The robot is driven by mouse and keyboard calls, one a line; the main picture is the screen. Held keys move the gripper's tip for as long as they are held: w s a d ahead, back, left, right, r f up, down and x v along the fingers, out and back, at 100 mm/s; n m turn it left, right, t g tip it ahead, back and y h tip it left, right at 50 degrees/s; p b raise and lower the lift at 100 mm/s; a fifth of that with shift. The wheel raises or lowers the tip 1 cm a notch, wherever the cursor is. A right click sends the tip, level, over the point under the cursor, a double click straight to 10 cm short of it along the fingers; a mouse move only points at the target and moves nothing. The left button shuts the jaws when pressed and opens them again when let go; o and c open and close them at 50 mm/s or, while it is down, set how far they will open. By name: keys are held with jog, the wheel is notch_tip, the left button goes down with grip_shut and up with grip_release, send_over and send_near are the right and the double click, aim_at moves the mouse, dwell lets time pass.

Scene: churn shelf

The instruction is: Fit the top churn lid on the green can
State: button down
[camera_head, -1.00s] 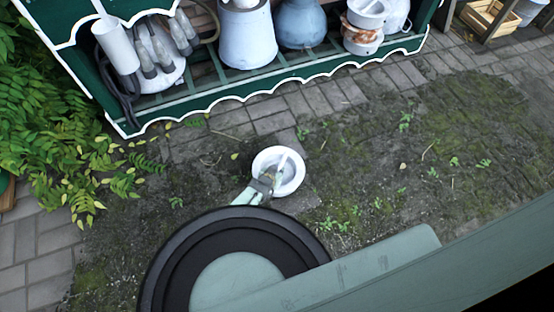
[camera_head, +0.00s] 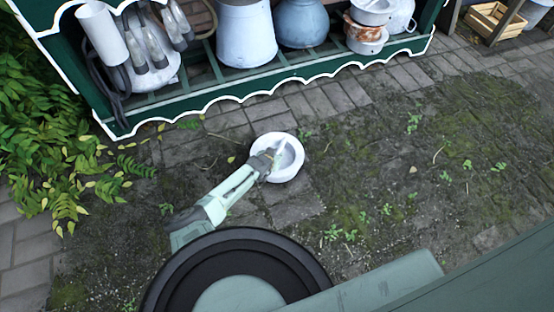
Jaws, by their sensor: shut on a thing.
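A round white lid (camera_head: 287,167) with a raised rim and a bar across its middle is in the head view, just left of centre. No green can shows; the containers in view are white, grey or blue.
A dark green shelf with white scalloped trim (camera_head: 290,77) stands across the top. It holds a white churn (camera_head: 246,38), a blue-grey churn (camera_head: 300,22) and white-and-rust pots (camera_head: 364,36). Leafy plants (camera_head: 45,140) fill the left. A wooden crate (camera_head: 495,22) is top right. The paving between is clear.

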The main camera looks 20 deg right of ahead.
jog(key=shift+f, duration=0.6)
jog(key=shift+f+b, duration=0.25)
jog(key=shift+b, duration=0.15)
jog(key=c, duration=1.6)
grip_release()
jog(key=shift+s+a+r+p, duration=0.15)
jog(key=shift+a+r+p, duration=0.05)
jog(key=shift+r+p, duration=0.3)
jog(key=p+v, duration=0.4)
jog(key=v, duration=0.6)
jog(key=shift+p, duration=0.3)
jog(key=shift+s+a+r, duration=0.3)
jog(key=shift+s, duration=0.1)
